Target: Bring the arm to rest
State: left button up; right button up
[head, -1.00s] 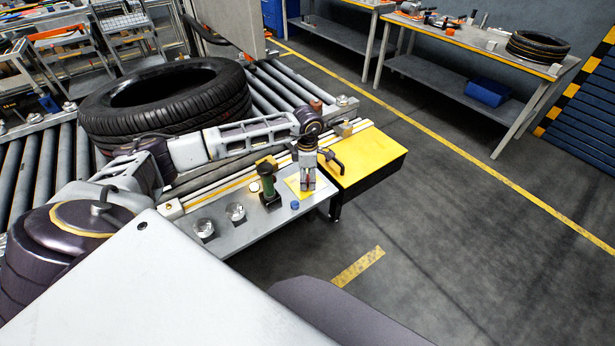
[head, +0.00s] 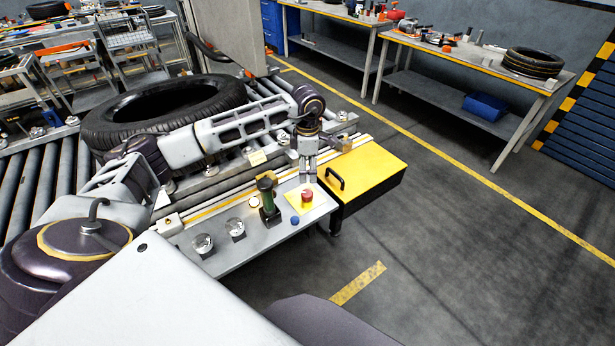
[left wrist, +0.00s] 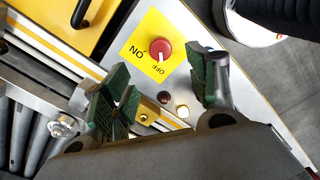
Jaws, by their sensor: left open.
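My left arm comes in from the left over the conveyor. My left gripper (head: 307,176) points down, open and empty, above the control panel (head: 225,257). It is apart from the red knob (head: 307,195), which sits on a yellow square plate at the panel's right end. In the left wrist view the green-padded fingers (left wrist: 165,85) are spread, with nothing between them. The red knob (left wrist: 160,49) shows just beyond them, with ON and OFF printed on its yellow plate. My right gripper is not in view.
A large black tyre (head: 105,132) lies on the rollers beside my left arm. A dark green upright handle (head: 268,205) stands on the panel left of the gripper. A yellow box (head: 362,178) with a black handle adjoins the panel. Open floor (head: 450,240) lies to the right.

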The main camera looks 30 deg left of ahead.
pick_arm(q)
jog(key=shift+r, duration=0.55)
